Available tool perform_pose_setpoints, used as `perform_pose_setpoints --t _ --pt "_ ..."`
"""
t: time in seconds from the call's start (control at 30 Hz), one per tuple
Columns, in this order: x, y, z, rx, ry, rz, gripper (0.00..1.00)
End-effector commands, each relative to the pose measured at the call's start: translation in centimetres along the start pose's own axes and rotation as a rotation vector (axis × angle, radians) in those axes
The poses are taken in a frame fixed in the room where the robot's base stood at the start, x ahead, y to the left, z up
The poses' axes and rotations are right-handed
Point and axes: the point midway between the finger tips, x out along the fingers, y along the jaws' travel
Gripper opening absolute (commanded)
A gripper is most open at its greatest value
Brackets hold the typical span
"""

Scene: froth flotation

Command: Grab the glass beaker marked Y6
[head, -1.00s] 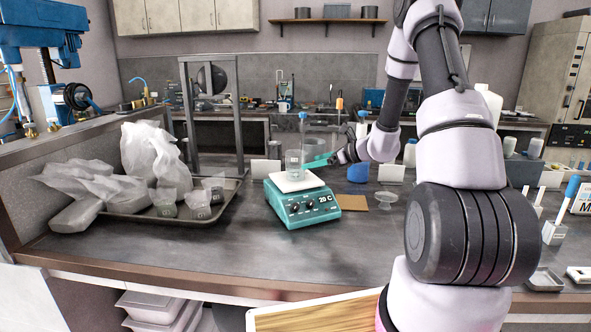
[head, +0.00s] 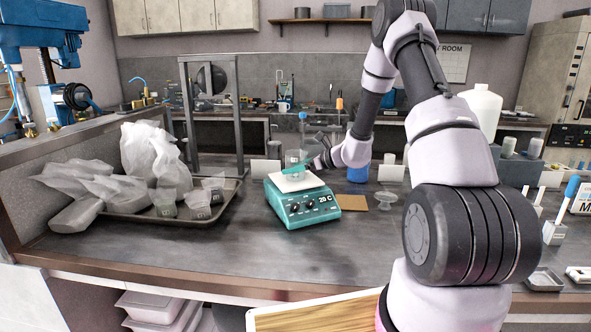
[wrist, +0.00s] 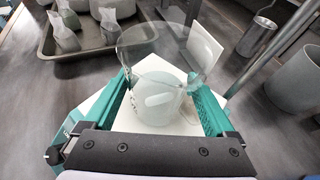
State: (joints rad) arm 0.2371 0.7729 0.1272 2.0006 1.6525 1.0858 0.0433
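The glass beaker (wrist: 157,85) stands upright on the white top plate of the teal hot plate (head: 303,204), whose display reads 20 C. Dark marks show on the beaker's left side in the wrist view, but I cannot read them. My gripper (wrist: 160,100) has its teal fingers on either side of the beaker, one left and one right. In the wrist view a small gap seems to show near the right finger, so I see no firm contact. In the head view my gripper (head: 302,165) partly covers the beaker.
A metal tray (head: 222,207) with wrapped bags and small cups lies left of the hot plate. A brown square mat (head: 352,202) and a clear glass dish (head: 386,199) lie to its right. A metal frame (head: 186,120) stands behind. The bench front is clear.

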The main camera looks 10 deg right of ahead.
Motion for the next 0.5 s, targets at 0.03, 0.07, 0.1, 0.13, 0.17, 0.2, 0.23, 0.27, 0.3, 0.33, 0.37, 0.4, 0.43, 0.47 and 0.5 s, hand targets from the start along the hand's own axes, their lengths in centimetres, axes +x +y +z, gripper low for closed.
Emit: perform_pose_setpoints --t 0.03,0.07,0.1,0.13,0.17,0.2,0.23,0.27,0.3,0.33,0.37,0.4,0.43,0.47,0.5 --pt "-0.01 0.0 0.0 0.0 0.0 0.0 0.66" --pt "-0.02 0.0 0.0 0.0 0.0 0.0 0.54" --pt "-0.02 0.0 0.0 0.0 0.0 0.0 0.39" --pt "-0.02 0.0 0.0 0.0 0.0 0.0 0.27" --pt "-0.02 0.0 0.0 0.0 0.0 0.0 0.16" --pt "-0.02 -0.01 0.04 0.0 -0.001 0.0 0.11" --pt "-0.02 -0.01 0.05 0.0 -0.001 0.0 0.11" --pt "-0.03 -0.01 0.05 0.0 -0.001 0.0 0.11" --pt "-0.03 -0.01 0.05 0.0 -0.001 0.0 0.11" --pt "-0.03 -0.01 0.05 0.0 -0.001 0.0 0.11" --pt "-0.04 -0.01 0.06 0.0 -0.001 0.0 0.11" --pt "-0.07 -0.01 0.15 -0.001 -0.001 0.0 0.11" --pt "-0.12 -0.02 0.29 -0.001 -0.001 0.0 0.11" --pt "-0.2 -0.03 0.5 -0.002 -0.002 0.0 0.11" --pt "-0.35 -0.03 0.89 -0.003 -0.002 0.0 0.11"
